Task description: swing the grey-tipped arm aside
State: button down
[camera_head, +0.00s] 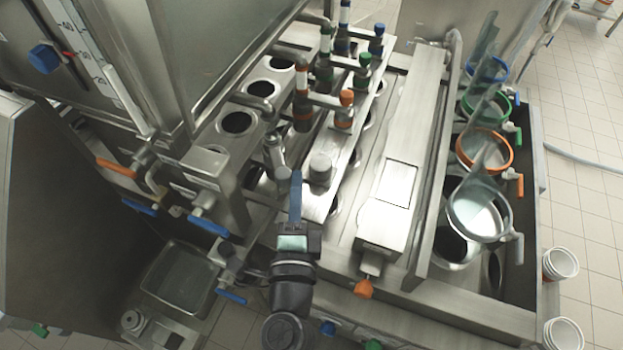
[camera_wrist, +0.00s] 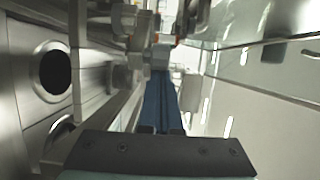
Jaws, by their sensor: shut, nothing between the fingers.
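The grey-tipped arm ends in a round grey knob (camera_head: 321,166) and carries a metallic nozzle (camera_head: 275,152) to its left, at the near end of the row of arms. My gripper (camera_head: 295,176) points away from me with its blue fingers closed together and empty. In the head view its tips lie between the nozzle and the knob, close to the arm's link; I cannot tell whether they touch it. In the wrist view the shut fingers (camera_wrist: 160,85) point at metal parts ahead, which are small and unclear.
Arms with an orange knob (camera_head: 346,97), a green knob (camera_head: 364,58) and a blue knob (camera_head: 377,30) stand behind. Round holes line the left bench. A metal box beam (camera_head: 397,170) runs along the right.

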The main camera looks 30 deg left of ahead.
aim_at(277, 182)
jog(key=shift+s+a, duration=1.1)
jog(key=shift+a, duration=0.15)
